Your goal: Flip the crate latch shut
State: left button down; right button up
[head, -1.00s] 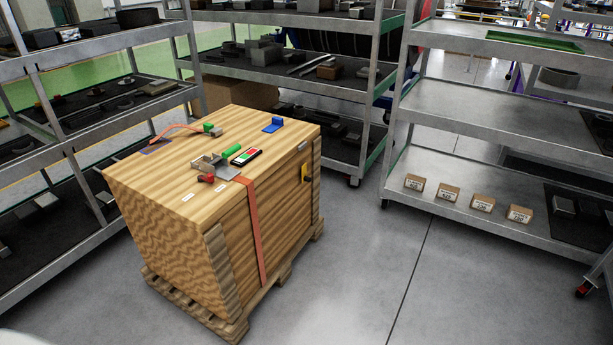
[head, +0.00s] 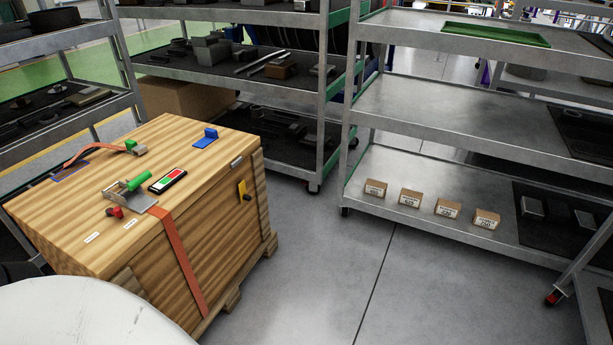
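The wooden crate (head: 75,222) stands on a pallet at the left in the head view. A metal buckle (head: 135,201) with a green handle (head: 138,182) and a red knob (head: 115,212) sits on its top, at the upper end of an orange strap (head: 180,258) that runs down the side. A yellow plate with a dark knob (head: 242,193) is on the crate's right side, below a small grey metal piece (head: 237,162) at the top edge. I cannot tell which fitting is the latch. Neither of my grippers is in view.
On the crate top lie a red-and-green panel (head: 167,181), a blue bracket (head: 206,138) and another strap (head: 95,151). Metal shelves (head: 440,125) stand behind and to the right, with several small boxes (head: 410,198) low down. The grey floor (head: 330,270) right of the crate is clear.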

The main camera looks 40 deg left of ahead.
aim_at(243, 195)
jog(key=u, duration=0.2)
jog(key=i, duration=1.7)
jog(key=u, duration=1.6)
jog(key=i, duration=0.6)
jog(key=u, duration=0.55)
